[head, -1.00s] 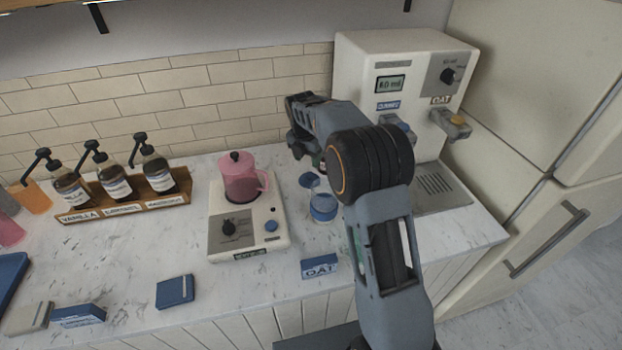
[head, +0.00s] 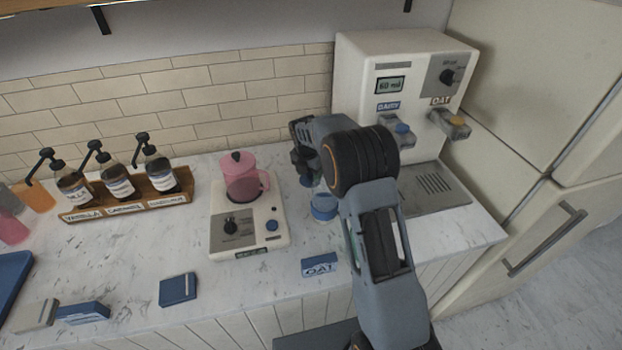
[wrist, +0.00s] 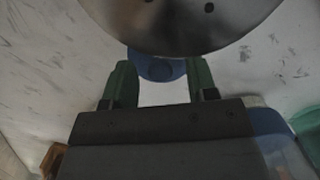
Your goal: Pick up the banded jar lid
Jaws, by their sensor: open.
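The banded jar lid (wrist: 150,66) shows in the wrist view as a blue round piece with a darker centre, just beyond and between my fingertips and partly covered by a metal disc at the top. My gripper (wrist: 162,80) is open, with its two green fingers apart and clear space between them. In the head view my gripper (head: 305,178) points down over the counter behind the blue-banded clear jar (head: 323,207). There the gripper largely hides the lid. Whether the fingers touch the lid I cannot tell.
The machine with the pink jug (head: 243,178) stands left of my gripper. The drinks dispenser (head: 400,75) is close on the right. A blue block (head: 178,289) lies farther left. The syrup rack (head: 128,205) is at the back left.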

